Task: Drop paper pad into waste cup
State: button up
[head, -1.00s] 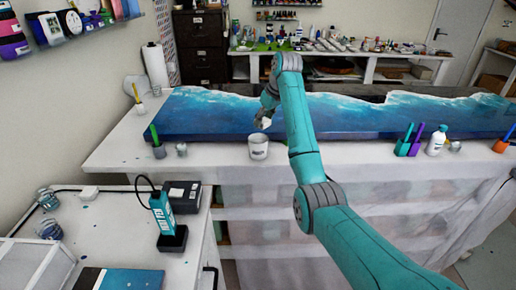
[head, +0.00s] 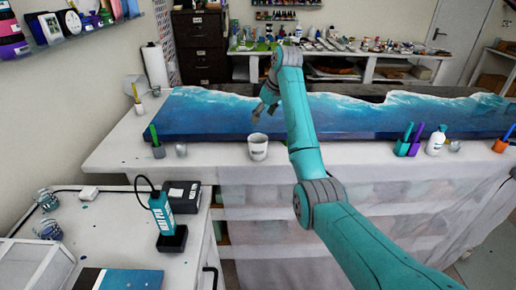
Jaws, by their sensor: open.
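The waste cup, a small white cup with a dark label (head: 258,147), stands upright near the front edge of the white table. My gripper (head: 257,118) is open above the cup, slightly behind or over it, and holds nothing that I can see. The paper pad is not visible in the current view. The inside of the cup is too small to make out.
The blue resin panel (head: 215,118) lies along the table behind the cup. A small cup with a green-handled tool (head: 157,146) stands to the left. Teal and purple holders (head: 407,146) and a white bottle (head: 436,141) stand to the right.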

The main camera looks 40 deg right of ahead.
notch_tip(320, 180, up, 8)
jog(key=shift+f, duration=0.1)
dwell(0.6)
